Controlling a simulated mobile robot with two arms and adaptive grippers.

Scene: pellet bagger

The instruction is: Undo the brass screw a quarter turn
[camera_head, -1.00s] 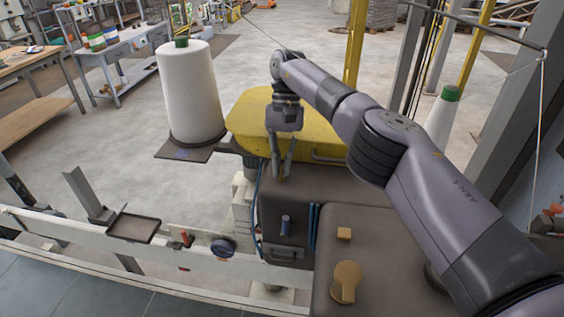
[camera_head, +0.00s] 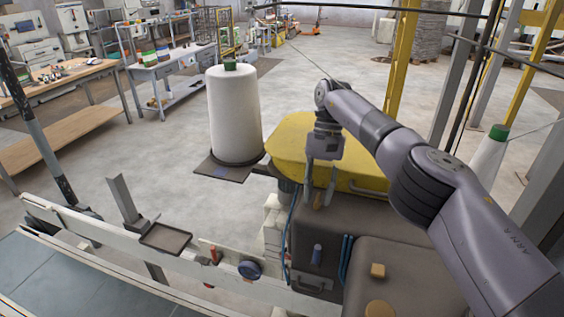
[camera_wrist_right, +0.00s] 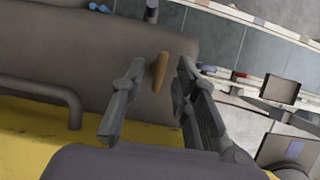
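The brass screw (camera_wrist_right: 160,72) shows in the right wrist view as a flat, upright tan-brown grip standing out from the dark grey housing. My right gripper (camera_wrist_right: 161,90) is open, with one finger on each side of the screw and a visible gap on both sides. In the head view my right gripper (camera_head: 320,198) points down at the near edge of the housing top, just in front of the yellow cover. The screw is hard to make out between the fingers there. My left gripper is not in view.
The yellow cover (camera_head: 290,140) with a handle lies behind the gripper. A small tan block (camera_head: 377,270) and a round tan knob (camera_head: 380,308) sit on the grey housing to the right. A white spool (camera_head: 235,110) stands at left. A rail with a small tray (camera_head: 166,238) runs along the front.

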